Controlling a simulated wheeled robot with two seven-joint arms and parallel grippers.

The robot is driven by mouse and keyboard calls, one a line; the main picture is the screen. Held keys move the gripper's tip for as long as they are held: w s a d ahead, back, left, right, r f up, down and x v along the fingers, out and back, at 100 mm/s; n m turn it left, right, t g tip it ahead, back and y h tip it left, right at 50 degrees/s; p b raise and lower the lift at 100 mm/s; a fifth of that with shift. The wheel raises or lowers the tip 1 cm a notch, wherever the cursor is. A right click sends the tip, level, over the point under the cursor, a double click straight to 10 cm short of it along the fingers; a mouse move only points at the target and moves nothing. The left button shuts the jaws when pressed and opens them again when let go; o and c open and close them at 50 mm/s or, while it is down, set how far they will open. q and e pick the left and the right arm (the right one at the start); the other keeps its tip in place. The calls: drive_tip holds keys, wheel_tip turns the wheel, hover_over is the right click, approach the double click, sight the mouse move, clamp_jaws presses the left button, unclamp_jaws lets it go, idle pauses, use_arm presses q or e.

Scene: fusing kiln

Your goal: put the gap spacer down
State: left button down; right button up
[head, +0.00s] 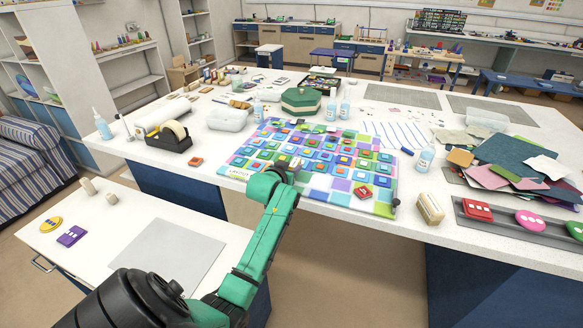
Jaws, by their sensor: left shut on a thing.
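My left gripper (290,167) is over the near edge of the colourful tile panel (345,186) on the big white table. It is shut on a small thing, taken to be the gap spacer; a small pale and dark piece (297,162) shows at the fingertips. The gripper and distance hide most of it, and I cannot tell whether it touches the panel. The panel carries rows of small stacked coloured squares. My right gripper is not in view.
A tape dispenser (174,136), clear box (228,120), green hexagonal box (301,100) and several bottles (425,158) stand around the panel. Coloured sheets (510,160) and a grey tray (508,222) lie right. A lower white table (150,215) at left has free room.

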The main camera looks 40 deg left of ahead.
use_arm(q)
drive_tip(key=shift+f, duration=0.6)
drive_tip(key=c, duration=0.6)
unclamp_jaws()
drive_tip(key=shift+r, duration=0.1)
